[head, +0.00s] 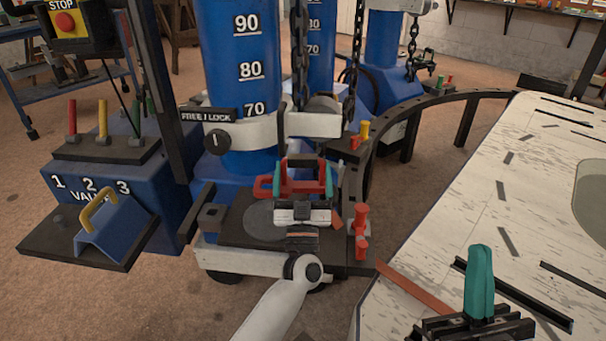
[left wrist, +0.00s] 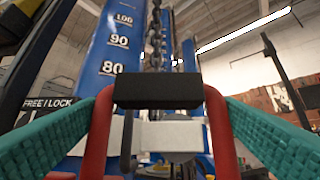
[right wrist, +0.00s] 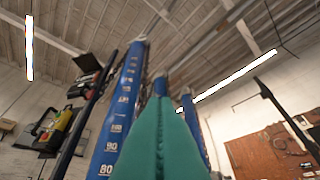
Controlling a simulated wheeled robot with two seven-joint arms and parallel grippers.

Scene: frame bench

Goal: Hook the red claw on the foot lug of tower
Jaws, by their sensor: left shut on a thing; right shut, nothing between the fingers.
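The blue tower (head: 235,90) with a number scale stands at the upper middle of the head view. Its dark foot plate (head: 235,230) lies low in front. My left gripper (head: 306,182) is over this foot, its teal fingers shut on the red claw (head: 265,187). In the left wrist view the claw's red arms (left wrist: 98,135) stand between the fingers, joined by a black bar (left wrist: 157,90). I cannot pick out the foot lug for sure; the gripper and claw cover part of the foot. My right gripper (head: 481,255) is shut and empty over the pale table.
Chains (head: 300,50) hang just behind the claw. Red pegs (head: 361,230) stand right of the foot. A blue valve box (head: 105,190) with a yellow handle stands left. A dark curved rail (head: 440,100) runs to the pale table (head: 540,190) at right.

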